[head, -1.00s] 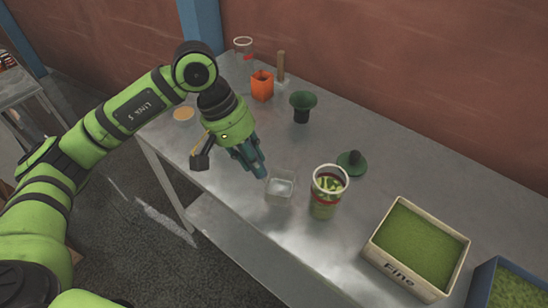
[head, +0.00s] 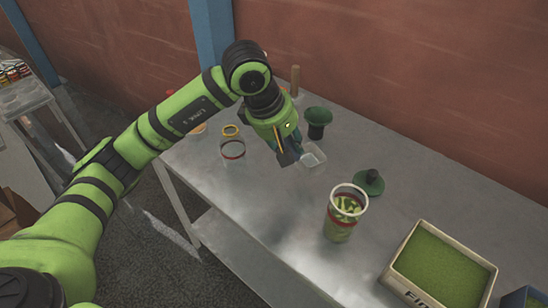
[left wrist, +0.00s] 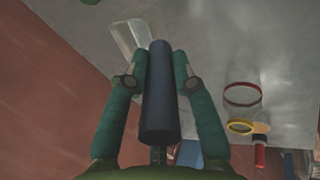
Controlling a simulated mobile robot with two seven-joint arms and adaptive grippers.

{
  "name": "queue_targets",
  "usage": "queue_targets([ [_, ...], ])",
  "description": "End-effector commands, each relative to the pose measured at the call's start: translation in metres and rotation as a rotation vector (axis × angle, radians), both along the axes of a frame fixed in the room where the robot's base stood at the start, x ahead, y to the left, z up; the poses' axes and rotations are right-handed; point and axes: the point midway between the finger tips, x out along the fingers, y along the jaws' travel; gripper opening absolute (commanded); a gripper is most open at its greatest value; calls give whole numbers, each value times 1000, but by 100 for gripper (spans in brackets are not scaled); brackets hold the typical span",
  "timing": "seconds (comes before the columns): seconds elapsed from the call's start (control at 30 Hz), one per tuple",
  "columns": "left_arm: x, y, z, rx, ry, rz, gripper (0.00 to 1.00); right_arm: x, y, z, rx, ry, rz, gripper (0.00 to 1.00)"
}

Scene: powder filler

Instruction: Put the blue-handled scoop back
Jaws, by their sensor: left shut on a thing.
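My left gripper (head: 296,147) is shut on the dark blue handle (left wrist: 160,95) of the scoop, which lies between its two teal fingers in the left wrist view. The scoop's clear square bowl (head: 313,155) points away from the gripper, to the right in the head view, and also shows beyond the fingers in the left wrist view (left wrist: 128,40). The handle is mostly hidden by the gripper in the head view. The bowl looks empty. Its height above the table cannot be told. My right gripper is not in view.
A green funnel-topped piece (head: 318,116) and a wooden stick (head: 295,80) stand behind. A dark green knobbed lid (head: 368,184), a jar with green contents (head: 341,231) and a "Fine" box (head: 408,290) are to the right. A clear red-banded jar (head: 232,150) stands left.

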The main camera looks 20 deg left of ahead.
Motion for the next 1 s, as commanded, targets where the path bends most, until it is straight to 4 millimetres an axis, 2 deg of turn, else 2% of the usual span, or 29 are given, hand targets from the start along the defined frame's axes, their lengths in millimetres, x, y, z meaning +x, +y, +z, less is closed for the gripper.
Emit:
queue_targets([
  [0.03, -3, 11, -3, 1, 4, 3, 0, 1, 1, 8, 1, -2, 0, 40],
  [0.1, -6, 22, -10, 1, 2, 2, 0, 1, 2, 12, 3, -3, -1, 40],
  [0.23, -8, 32, -18, 0, -1, -1, 0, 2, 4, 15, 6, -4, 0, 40],
  [0.37, -9, 34, -28, -2, 2, -3, 0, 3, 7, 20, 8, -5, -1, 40],
  [0.6, -9, 34, -58, -2, 0, -3, 0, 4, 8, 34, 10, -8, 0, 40],
  [0.97, -8, 34, -64, -1, -3, -3, 0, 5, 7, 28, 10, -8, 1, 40],
  [1.0, -8, 34, -64, 0, -2, -3, 34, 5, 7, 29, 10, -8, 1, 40],
])
